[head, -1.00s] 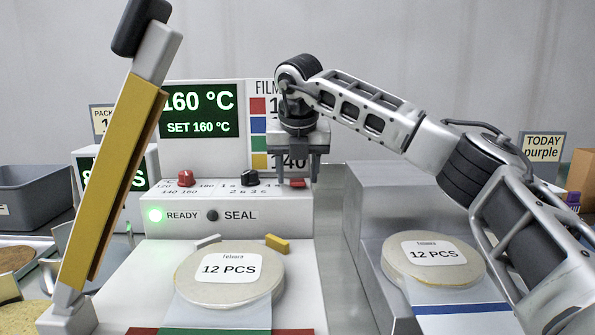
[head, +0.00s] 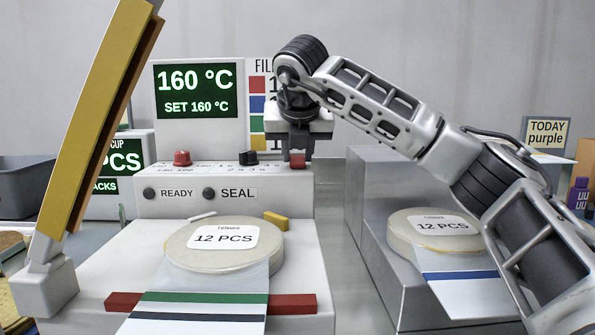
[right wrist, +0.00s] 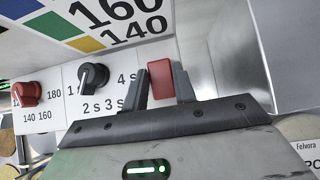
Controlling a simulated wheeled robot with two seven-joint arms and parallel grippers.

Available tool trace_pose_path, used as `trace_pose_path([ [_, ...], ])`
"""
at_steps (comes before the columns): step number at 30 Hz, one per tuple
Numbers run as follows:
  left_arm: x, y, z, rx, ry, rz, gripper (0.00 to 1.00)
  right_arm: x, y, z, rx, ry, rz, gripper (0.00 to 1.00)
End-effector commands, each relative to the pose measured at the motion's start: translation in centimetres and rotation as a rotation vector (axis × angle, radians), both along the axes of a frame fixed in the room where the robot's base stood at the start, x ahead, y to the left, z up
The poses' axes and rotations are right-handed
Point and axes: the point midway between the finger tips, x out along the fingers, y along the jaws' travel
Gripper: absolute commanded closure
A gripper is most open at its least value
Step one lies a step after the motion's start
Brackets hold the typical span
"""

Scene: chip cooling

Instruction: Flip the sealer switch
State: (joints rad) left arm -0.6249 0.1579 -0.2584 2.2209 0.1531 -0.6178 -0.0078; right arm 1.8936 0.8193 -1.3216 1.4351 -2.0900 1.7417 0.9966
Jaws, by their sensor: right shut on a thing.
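The sealer (head: 150,270) stands in the middle of the head view, with a display reading 160 °C, set 160 °C. Its red switch (head: 297,160) sits at the right end of the control ledge, and it also shows in the right wrist view (right wrist: 161,79). My right gripper (head: 298,150) is over that end of the ledge. Its fingers are closed on either side of the red switch. The READY lamp (head: 149,194) and SEAL lamp (head: 209,194) are both dark. My left gripper is not in view.
A red knob (head: 182,158) and a black knob (head: 248,157) stand left of the switch. The sealer's yellow arm (head: 85,130) is raised at the left. A round pack labelled 12 PCS (head: 190,255) lies on the sealer; another (head: 400,235) lies on the grey unit at right.

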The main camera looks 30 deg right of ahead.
Motion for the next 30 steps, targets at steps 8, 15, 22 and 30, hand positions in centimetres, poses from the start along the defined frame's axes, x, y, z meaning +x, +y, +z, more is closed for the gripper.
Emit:
trace_pose_path([
  [8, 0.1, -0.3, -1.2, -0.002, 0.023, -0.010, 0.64, -0.1, 0.0, 0.0, -0.014, -0.024, -0.002, 0.95],
  [15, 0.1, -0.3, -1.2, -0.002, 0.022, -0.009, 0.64, -0.1, 0.0, 0.0, -0.015, -0.024, -0.001, 0.51],
  [22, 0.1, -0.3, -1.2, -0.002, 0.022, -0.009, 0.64, -0.1, 0.0, 0.0, -0.014, -0.023, -0.001, 0.51],
  [30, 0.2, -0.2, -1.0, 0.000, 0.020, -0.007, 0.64, -1.3, 0.9, 1.8, -0.014, -0.028, 0.001, 0.51],
])
